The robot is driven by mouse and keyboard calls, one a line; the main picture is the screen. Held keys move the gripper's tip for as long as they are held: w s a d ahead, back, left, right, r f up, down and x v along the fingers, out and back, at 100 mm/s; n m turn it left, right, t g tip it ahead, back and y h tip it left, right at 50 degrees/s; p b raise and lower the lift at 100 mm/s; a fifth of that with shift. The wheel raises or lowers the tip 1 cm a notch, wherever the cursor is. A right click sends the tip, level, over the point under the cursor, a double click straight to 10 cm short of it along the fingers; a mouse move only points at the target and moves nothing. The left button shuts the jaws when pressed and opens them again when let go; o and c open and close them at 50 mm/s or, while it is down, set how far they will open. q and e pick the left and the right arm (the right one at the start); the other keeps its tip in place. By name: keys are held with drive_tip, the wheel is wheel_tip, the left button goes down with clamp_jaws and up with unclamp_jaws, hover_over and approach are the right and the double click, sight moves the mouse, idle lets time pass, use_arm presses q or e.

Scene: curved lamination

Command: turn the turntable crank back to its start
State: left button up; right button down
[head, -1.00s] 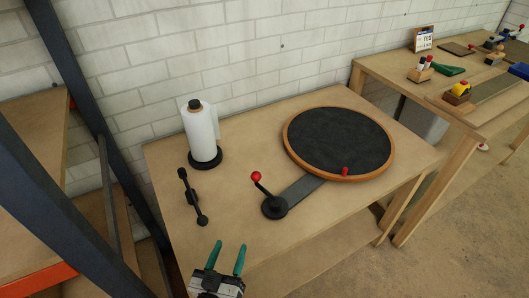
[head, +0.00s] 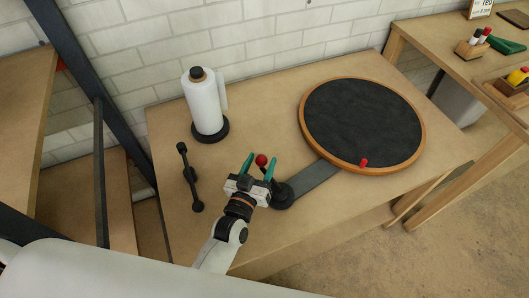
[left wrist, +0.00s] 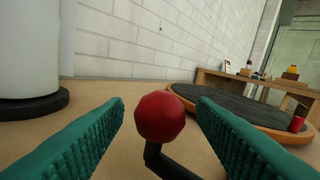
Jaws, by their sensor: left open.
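The turntable (head: 362,120) is a black disc with a wooden rim and a red peg (head: 364,162) near its front edge. A dark flat arm joins it to the crank base (head: 283,195). The crank's red ball knob (head: 262,159) sits on a thin black rod. My left gripper (head: 256,163) is open, with its green fingers on either side of the knob. In the left wrist view the knob (left wrist: 160,116) shows between the two fingers, with gaps on both sides. The lower part of the crank is partly hidden by my gripper in the head view. My right gripper is not seen.
A paper roll on a black stand (head: 206,106) is at the back left of the table. A black handle-like bar (head: 189,177) lies left of my gripper. A dark shelf post (head: 85,85) stands at far left. Another bench with small items (head: 461,62) is at right.

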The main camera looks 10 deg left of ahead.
use_arm(q)
drive_tip(key=w, duration=0.2)
drive_tip(key=shift+w+d, duration=0.2)
drive_tip(key=shift+w, duration=0.4)
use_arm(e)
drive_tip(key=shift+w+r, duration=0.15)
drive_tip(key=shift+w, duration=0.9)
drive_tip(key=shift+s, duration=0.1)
use_arm(q)
drive_tip(key=shift+c, duration=1.4)
clamp_jaws()
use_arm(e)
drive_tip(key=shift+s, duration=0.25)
